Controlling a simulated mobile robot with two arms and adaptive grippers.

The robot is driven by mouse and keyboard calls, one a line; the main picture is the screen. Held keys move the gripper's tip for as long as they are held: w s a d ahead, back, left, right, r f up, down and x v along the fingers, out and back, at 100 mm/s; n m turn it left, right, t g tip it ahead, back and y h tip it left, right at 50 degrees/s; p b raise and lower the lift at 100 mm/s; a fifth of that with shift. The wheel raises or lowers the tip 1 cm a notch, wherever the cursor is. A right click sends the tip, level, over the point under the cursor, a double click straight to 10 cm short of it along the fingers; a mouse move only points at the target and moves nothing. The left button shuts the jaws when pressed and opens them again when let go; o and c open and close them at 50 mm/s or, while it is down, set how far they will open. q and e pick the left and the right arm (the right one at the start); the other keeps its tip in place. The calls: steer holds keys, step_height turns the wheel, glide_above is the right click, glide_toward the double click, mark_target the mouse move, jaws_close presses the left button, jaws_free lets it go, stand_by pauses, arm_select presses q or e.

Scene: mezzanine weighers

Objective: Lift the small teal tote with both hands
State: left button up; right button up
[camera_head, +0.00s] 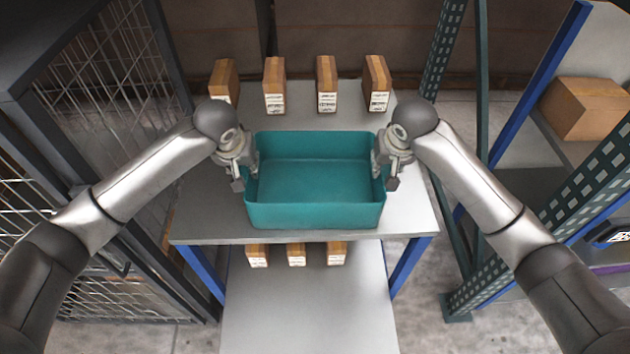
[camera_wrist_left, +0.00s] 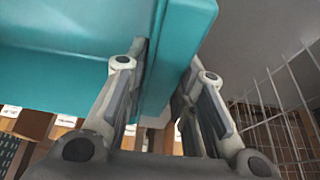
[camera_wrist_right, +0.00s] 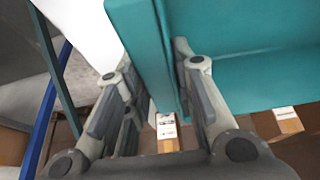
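The small teal tote (camera_head: 313,215) is open-topped and empty, and looks level over the grey table top. My left gripper (camera_head: 243,168) is at its left wall and my right gripper (camera_head: 388,165) is at its right wall, both pointing down. In the left wrist view, the fingers (camera_wrist_left: 165,85) straddle the teal wall (camera_wrist_left: 180,35), one inside and one outside, pads close against it. In the right wrist view, the fingers (camera_wrist_right: 160,85) straddle the opposite wall (camera_wrist_right: 140,35) the same way. Both look shut on the tote. The fingertips are partly hidden by the walls.
Several brown boxes (camera_head: 326,84) stand in a row on the table (camera_head: 410,215) behind the tote. More small boxes (camera_head: 296,255) sit on a lower shelf (camera_head: 310,310). A wire cage (camera_head: 120,150) is at left; a rack with a carton (camera_head: 585,108) is at right.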

arm_select(q)
jaws_close()
arm_select(e)
jaws_close()
arm_select(q)
steer(key=shift+r, duration=0.15)
arm_select(e)
steer(key=shift+r, duration=0.15)
